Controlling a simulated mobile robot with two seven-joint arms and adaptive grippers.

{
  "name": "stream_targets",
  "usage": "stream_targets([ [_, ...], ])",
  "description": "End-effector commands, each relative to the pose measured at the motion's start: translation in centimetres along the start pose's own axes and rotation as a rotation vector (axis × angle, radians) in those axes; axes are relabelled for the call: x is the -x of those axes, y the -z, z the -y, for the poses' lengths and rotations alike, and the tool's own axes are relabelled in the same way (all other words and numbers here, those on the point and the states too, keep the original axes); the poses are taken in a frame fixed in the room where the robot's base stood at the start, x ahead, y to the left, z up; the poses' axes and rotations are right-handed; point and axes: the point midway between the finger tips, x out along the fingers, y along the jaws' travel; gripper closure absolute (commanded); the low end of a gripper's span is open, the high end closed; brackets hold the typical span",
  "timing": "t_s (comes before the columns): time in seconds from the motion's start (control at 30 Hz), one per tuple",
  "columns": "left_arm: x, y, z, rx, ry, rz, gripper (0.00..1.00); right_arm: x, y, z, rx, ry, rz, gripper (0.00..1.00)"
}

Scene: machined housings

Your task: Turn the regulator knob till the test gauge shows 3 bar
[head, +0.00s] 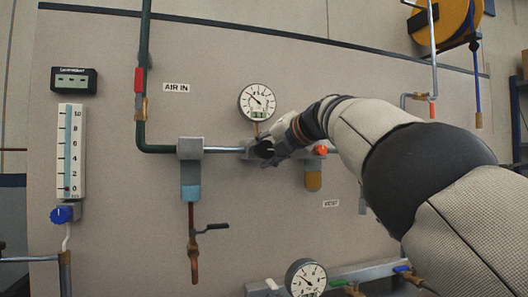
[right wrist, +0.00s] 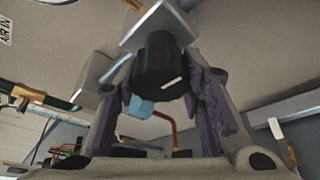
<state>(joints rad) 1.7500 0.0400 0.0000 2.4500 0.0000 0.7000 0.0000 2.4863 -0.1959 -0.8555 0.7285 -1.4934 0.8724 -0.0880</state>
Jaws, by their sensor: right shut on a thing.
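My right gripper (head: 277,148) is at the regulator on the pipe line of the grey panel, shut on the black regulator knob (head: 264,148). In the right wrist view the black knob (right wrist: 160,68), with a white mark on its side, sits between the two purple-padded fingers. One round white gauge (head: 257,102) is just above the regulator, its needle pointing up and left. Another round gauge (head: 305,278) is at the bottom, its needle also up and left. Which is the test gauge I cannot tell, and the numbers are too small to read. My left gripper is not in view.
A lever valve (head: 208,228) hangs left of the regulator. An orange knob (head: 321,150) is close to the right of my gripper. A flow tube (head: 71,150) with a blue knob (head: 62,214) is at the left. A yellow hose reel (head: 440,20) is at the top right.

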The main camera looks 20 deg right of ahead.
Motion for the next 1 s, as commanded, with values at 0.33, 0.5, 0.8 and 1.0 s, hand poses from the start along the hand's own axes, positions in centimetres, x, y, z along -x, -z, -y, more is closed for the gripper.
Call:
stream_targets([
  [0.33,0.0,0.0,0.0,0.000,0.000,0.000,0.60,0.0,0.0,0.0,-0.001,-0.001,0.000,0.43],
  [0.5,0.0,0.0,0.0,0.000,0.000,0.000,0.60,0.1,0.0,0.0,-0.001,-0.001,0.000,0.43],
  [0.8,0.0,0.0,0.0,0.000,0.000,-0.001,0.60,5.4,-0.1,-0.2,-0.003,0.000,0.005,0.43],
  [1.0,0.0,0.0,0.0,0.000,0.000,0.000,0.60,10.2,-0.1,-0.1,-0.001,-0.001,0.003,0.43],
])
